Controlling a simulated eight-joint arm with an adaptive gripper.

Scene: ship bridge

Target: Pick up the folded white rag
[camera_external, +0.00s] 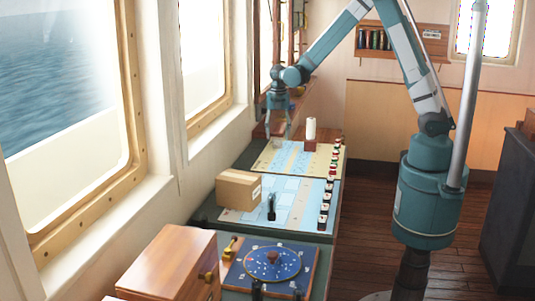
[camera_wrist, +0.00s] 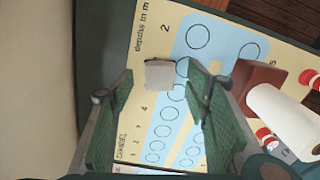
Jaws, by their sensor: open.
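The folded white rag (camera_wrist: 160,74) shows in the wrist view as a small pale grey-white square lying on the cream and blue printed chart. My gripper (camera_wrist: 160,88) is open, with one green finger to the left of the rag and one to the right. I see free chart between the rag and each finger, and nothing is held. In the external view my gripper (camera_external: 278,132) points down over the far left end of the console. I cannot make out the rag there.
A white cylinder (camera_external: 311,128) stands with a brown block (camera_external: 310,145) just right of my gripper. Red and white knobs (camera_external: 335,160) line the chart's right edge. A cardboard box (camera_external: 238,190) and a black lever (camera_external: 271,207) stand nearer. The window wall is close on the left.

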